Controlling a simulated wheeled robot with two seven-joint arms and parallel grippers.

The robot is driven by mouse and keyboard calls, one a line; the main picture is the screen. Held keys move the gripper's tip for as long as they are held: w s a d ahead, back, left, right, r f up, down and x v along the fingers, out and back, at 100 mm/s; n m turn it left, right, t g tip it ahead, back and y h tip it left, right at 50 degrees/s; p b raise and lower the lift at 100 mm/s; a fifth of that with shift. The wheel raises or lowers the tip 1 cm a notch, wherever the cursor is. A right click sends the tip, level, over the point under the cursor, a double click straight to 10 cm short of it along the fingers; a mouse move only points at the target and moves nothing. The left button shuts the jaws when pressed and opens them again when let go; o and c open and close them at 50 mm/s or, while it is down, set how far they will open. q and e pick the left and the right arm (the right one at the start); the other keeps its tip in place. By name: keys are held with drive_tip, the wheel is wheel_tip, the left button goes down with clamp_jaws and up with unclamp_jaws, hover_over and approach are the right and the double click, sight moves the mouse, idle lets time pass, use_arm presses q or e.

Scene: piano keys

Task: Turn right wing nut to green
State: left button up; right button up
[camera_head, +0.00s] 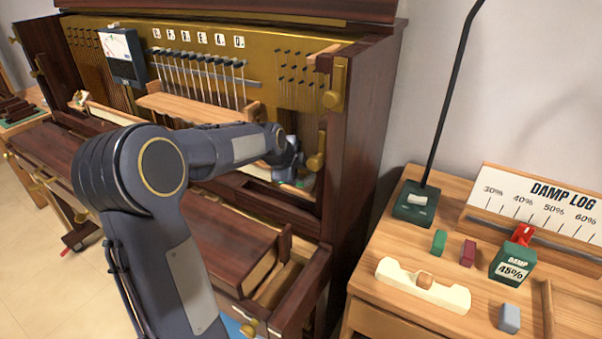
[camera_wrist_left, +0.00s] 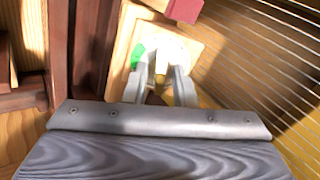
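In the left wrist view a small wooden plate carries a pale round dial (camera_wrist_left: 176,49) with a green patch (camera_wrist_left: 137,55) at its left side. A small brass piece (camera_wrist_left: 160,79), likely the wing nut, shows at the dial's lower part. My left gripper (camera_wrist_left: 162,82) has its two fingers apart, one on each side of the brass piece, and I cannot tell whether they touch it. In the head view my left gripper (camera_head: 298,172) is inside the right end of the open piano, and the dial is hidden there. My right gripper is not in view.
Strings (camera_wrist_left: 265,60) run at the right in the wrist view. A side table (camera_head: 390,310) holds a damp log and small blocks.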

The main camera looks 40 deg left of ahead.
use_arm(q)
drive_tip(key=c, duration=0.4)
drive_tip(key=n, duration=0.3)
drive_tip(key=shift+n, duration=0.4)
drive_tip(key=shift+c, duration=0.2)
drive_tip(key=shift+r+n+p, duration=0.1)
drive_tip(key=shift+n+p, duration=0.5)
drive_tip(key=shift+n, duration=1.2)
